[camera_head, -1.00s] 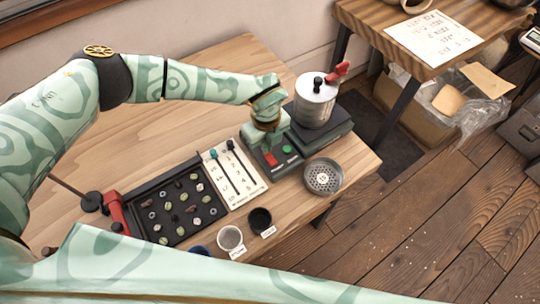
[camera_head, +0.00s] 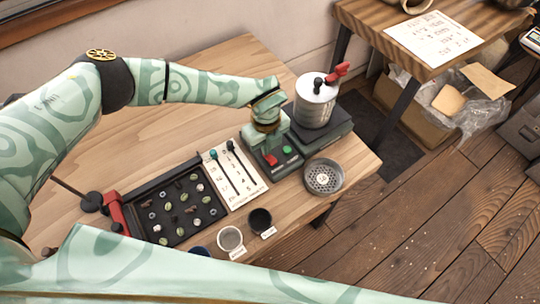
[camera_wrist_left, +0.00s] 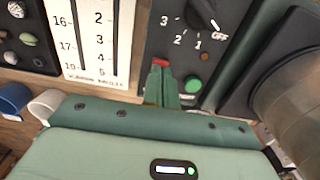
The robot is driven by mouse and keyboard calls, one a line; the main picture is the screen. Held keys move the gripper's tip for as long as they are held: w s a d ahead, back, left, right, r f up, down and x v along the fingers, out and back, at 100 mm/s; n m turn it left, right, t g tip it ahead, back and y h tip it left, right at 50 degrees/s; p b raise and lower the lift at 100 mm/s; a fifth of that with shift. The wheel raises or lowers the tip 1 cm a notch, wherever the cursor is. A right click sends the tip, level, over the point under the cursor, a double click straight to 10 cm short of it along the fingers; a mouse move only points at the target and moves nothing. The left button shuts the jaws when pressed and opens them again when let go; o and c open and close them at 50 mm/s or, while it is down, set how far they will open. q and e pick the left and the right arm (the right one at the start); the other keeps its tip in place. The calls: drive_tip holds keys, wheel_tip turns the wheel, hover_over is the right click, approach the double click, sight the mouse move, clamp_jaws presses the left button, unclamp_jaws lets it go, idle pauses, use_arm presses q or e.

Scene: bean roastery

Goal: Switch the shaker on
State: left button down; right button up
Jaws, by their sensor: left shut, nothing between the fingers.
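The shaker is a silver canister (camera_head: 316,100) on a dark base, with a dark control panel (camera_head: 292,161) in front. The panel has a red button (camera_head: 270,160) and a green button (camera_head: 287,149). In the left wrist view, a dark knob (camera_wrist_left: 203,14) is ringed by OFF, 1, 2 and 3. The green button (camera_wrist_left: 193,84) and a small amber lamp (camera_wrist_left: 204,57) sit below it. My left gripper (camera_wrist_left: 163,85) is shut and empty, its tips over the panel beside the green button. They partly cover the red button (camera_wrist_left: 161,62); I cannot tell whether they touch it. My right gripper is out of view.
A white scale card (camera_head: 236,182) with two sliders and a black tray (camera_head: 148,231) of small samples lie left of the panel. A round perforated dish (camera_head: 323,177) stands at the table's right edge. Two small cups (camera_head: 230,239) (camera_head: 260,221) stand at the front edge.

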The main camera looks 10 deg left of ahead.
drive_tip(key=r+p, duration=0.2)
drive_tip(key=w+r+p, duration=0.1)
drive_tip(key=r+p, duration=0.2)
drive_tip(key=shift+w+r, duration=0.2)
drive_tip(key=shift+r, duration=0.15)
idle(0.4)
